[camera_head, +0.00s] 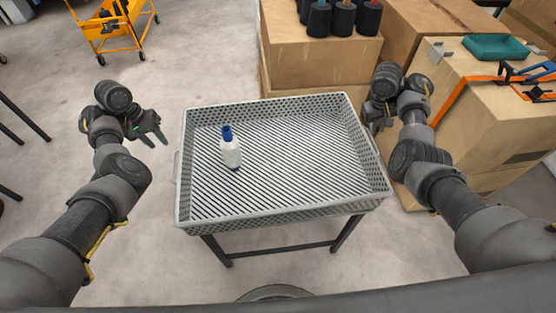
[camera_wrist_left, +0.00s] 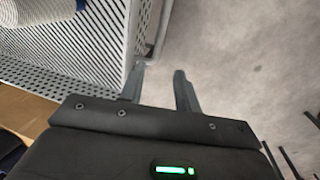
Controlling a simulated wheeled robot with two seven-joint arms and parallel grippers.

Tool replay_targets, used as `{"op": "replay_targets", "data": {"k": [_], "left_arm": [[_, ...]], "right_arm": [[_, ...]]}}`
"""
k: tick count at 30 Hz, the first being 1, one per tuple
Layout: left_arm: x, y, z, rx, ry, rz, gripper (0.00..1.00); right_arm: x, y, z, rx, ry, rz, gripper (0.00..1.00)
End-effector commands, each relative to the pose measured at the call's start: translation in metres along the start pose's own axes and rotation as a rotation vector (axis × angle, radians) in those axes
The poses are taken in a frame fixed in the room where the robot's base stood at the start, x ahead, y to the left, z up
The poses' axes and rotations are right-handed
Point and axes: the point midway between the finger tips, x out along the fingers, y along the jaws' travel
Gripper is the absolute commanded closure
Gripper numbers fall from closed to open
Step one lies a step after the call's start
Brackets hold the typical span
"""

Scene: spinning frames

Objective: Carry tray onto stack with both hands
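A grey perforated tray (camera_head: 290,205) rests on a dark-legged stand in the middle of the head view. A white bottle with a blue cap (camera_head: 230,150) stands in its left part. My left gripper (camera_head: 156,138) is open and empty, apart from the tray's left side. In the left wrist view its two fingers (camera_wrist_left: 160,72) are spread, with the tray wall (camera_wrist_left: 110,50) and its left handle (camera_wrist_left: 162,30) just beyond. My right gripper (camera_head: 374,118) is at the tray's right side; its fingers are too hidden to tell their state or any contact. No stack of trays is clearly in view.
Dark spools (camera_head: 342,18) stand on a wooden box (camera_head: 310,58) behind the tray. A wooden box (camera_head: 490,120) at the right carries a teal bin (camera_head: 495,47) and orange-blue clamps. A yellow cart (camera_head: 112,25) stands far left. The floor at the left is mostly clear.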

Motion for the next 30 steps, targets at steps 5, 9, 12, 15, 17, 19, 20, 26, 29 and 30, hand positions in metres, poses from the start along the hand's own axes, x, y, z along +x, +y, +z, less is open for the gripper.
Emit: {"op": "replay_targets", "data": {"k": [5, 9, 12, 15, 17, 19, 20, 26, 29, 30], "left_arm": [[0.001, 0.002, -0.001, 0.003, 0.0, 0.001, 0.67], [0.002, 0.002, -0.001, 0.003, 0.0, 0.001, 0.67], [0.006, 0.002, -0.001, 0.005, 0.0, -0.001, 0.67], [0.011, 0.002, -0.001, 0.005, 0.001, -0.001, 0.67], [0.016, 0.002, -0.001, 0.004, 0.0, -0.002, 0.67], [0.021, 0.002, -0.001, 0.004, -0.001, -0.001, 0.67], [0.024, 0.002, -0.001, 0.004, -0.001, -0.001, 0.67], [0.043, 0.002, 0.0, 0.004, -0.003, 0.0, 0.67], [0.053, 0.001, 0.0, 0.003, -0.002, -0.001, 0.67], [0.058, 0.001, 0.0, 0.004, -0.002, -0.002, 0.67]], "right_arm": [[0.002, 0.002, 0.001, 0.003, -0.001, 0.0, 0.82], [0.002, 0.001, 0.0, 0.0, 0.003, 0.001, 0.82], [0.004, 0.002, -0.003, -0.004, 0.01, 0.006, 0.82], [0.01, 0.001, -0.004, -0.007, 0.014, 0.008, 0.82], [0.014, 0.001, -0.004, -0.008, 0.013, 0.008, 0.82], [0.021, 0.002, -0.002, -0.007, 0.008, 0.007, 0.82], [0.024, 0.003, -0.001, -0.004, 0.004, 0.006, 0.82], [0.044, 0.002, 0.002, 0.0, -0.008, 0.001, 0.82], [0.054, 0.003, 0.003, 0.002, -0.005, 0.003, 0.82], [0.059, 0.003, 0.003, 0.003, -0.005, 0.003, 0.82]]}}
